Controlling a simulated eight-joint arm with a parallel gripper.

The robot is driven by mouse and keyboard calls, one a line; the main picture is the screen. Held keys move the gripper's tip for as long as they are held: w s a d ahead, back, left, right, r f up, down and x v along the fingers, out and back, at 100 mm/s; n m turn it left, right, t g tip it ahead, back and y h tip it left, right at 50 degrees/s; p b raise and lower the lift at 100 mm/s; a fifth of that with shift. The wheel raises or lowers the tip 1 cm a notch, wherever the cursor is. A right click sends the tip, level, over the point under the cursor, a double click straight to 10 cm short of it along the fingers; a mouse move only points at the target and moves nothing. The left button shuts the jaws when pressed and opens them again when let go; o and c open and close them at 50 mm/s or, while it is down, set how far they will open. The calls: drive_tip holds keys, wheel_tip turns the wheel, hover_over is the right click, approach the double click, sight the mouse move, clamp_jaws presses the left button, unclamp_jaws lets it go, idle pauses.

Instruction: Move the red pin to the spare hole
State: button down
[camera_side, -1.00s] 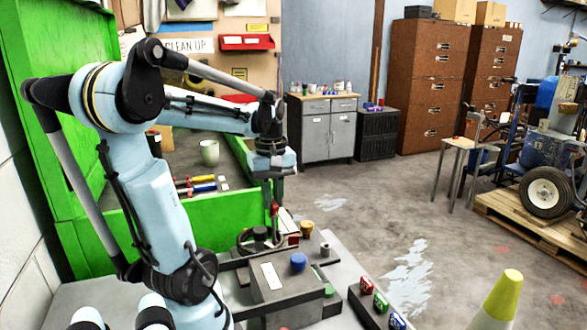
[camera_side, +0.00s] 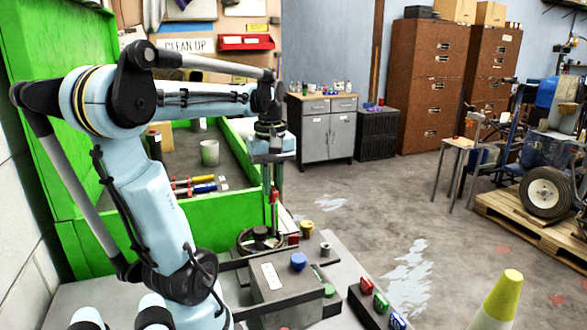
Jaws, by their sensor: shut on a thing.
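My gripper (camera_side: 272,188) is small in view and points straight down above the grey bench. It is shut on the red pin (camera_side: 274,196), which hangs upright from it. The lower part of the pin is thin and hard to make out, so I cannot tell whether its tip is clear of what is below. A dark ring-shaped part with a black knob (camera_side: 260,238) lies just beneath and left of the pin. I cannot make out the spare hole.
A grey housing (camera_side: 282,285) with a blue knob (camera_side: 298,262) stands in front. A red block (camera_side: 293,240), a yellow knob (camera_side: 307,228) and a grey cylinder (camera_side: 325,249) are to the right. A green wall (camera_side: 150,233) rises behind. A black switch box (camera_side: 365,305) is at front right.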

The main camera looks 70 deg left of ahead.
wheel_tip(320, 180, up, 9)
drive_tip(key=w+d, duration=0.4)
drive_tip(key=w, duration=0.8)
wheel_tip(320, 180, down, 11)
drive_tip(key=shift+d, duration=0.15)
idle(0.7)
drive_tip(key=shift+f, duration=1.95)
idle(2.0)
drive_tip(key=c, duration=1)
unclamp_jaws()
drive_tip(key=shift+o, duration=0.2)
drive_tip(key=shift+o, duration=1.3)
